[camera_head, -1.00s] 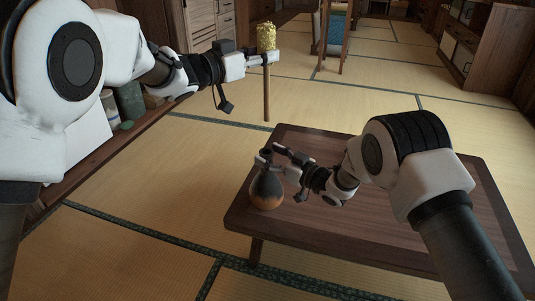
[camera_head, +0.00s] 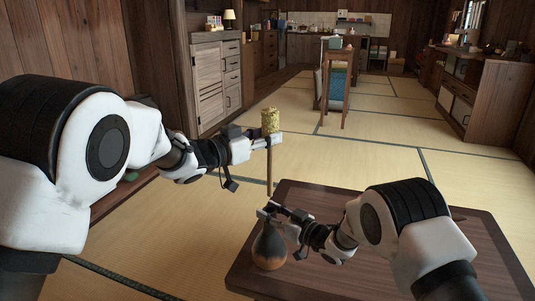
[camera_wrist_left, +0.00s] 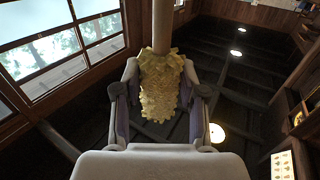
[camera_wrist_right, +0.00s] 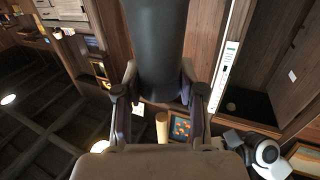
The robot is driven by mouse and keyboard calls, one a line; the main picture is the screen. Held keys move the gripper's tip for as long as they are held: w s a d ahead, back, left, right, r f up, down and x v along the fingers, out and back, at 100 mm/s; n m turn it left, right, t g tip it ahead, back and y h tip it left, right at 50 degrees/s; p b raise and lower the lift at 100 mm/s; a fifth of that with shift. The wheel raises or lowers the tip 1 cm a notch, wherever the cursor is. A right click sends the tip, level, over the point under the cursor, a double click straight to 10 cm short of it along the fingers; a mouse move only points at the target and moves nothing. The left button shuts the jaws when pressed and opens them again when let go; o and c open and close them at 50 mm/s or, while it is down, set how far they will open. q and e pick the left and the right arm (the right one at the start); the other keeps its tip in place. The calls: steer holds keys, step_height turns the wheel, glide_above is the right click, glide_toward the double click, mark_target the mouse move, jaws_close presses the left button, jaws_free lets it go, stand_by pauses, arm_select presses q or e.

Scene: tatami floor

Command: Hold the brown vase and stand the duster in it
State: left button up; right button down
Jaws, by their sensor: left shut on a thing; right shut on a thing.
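The duster, with a yellow fluffy head (camera_head: 270,120) and a thin wooden handle (camera_head: 269,170), hangs upright with its head up. My left gripper (camera_head: 276,139) is shut on it just below the head; the head also shows between the fingers in the left wrist view (camera_wrist_left: 163,85). The brown vase (camera_head: 269,250), dark with an orange-brown lower band, is upright at the table's left end. My right gripper (camera_head: 272,212) is shut on its dark neck (camera_wrist_right: 157,45). The handle's lower end appears just above the vase mouth; whether it is exactly over the opening is unclear.
Cabinets (camera_head: 216,80) line the left wall. The tatami floor between is open.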

arm_select(q)
steer(key=shift+f, duration=8.9)
steer(key=o, duration=1.2)
steer(key=shift+s+a, duration=0.1)
steer(key=v, duration=0.7)
steer(key=shift+s+a, duration=0.25)
